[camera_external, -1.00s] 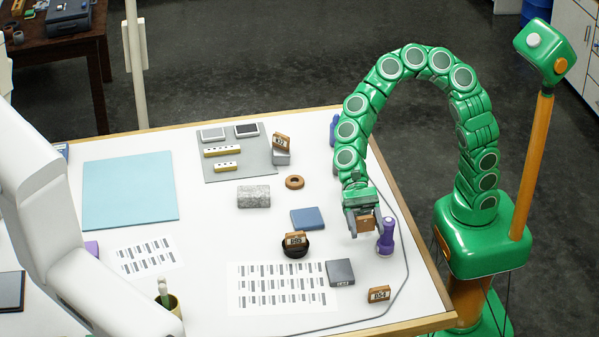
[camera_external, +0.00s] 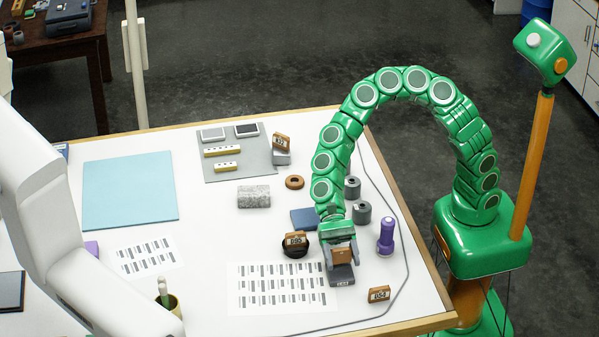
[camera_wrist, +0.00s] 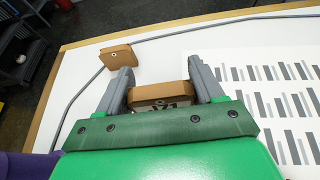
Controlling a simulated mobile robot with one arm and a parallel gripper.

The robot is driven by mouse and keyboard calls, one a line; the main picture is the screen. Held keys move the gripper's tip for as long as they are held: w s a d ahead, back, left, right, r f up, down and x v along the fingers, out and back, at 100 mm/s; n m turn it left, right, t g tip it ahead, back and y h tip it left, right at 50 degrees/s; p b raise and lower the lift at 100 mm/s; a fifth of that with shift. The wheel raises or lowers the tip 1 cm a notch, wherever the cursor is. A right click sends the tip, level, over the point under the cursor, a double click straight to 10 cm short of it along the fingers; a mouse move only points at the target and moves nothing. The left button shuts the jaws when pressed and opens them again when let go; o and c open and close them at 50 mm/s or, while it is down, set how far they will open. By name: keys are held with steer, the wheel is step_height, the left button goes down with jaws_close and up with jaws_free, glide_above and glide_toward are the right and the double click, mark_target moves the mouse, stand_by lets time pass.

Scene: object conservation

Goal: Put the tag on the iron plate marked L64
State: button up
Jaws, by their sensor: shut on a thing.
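My gripper (camera_external: 341,259) is shut on a brown tag (camera_external: 342,255), held between its two grey fingers. The tag also shows between the fingers in the wrist view (camera_wrist: 160,94). In the external view the tag is at the dark grey iron plate (camera_external: 342,271), covering its rear part. The plate has a small marking on its front edge, too small to read surely. I cannot tell whether the tag touches the plate or hangs just above it. The plate is hidden in the wrist view.
A tag on a black round base (camera_external: 296,252) stands close left. Another tag (camera_external: 379,294) stands front right; it also shows in the wrist view (camera_wrist: 117,57). A purple object (camera_external: 386,238) and grey cylinders (camera_external: 361,212) are behind right. A barcode sheet (camera_external: 270,290) lies left.

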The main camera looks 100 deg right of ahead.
mark_target(342, 274)
steer(key=shift+f, duration=1.45)
steer(key=shift+f, duration=0.15)
steer(key=o, duration=1)
steer(key=v, duration=1.2)
steer(key=shift+o, duration=0.7)
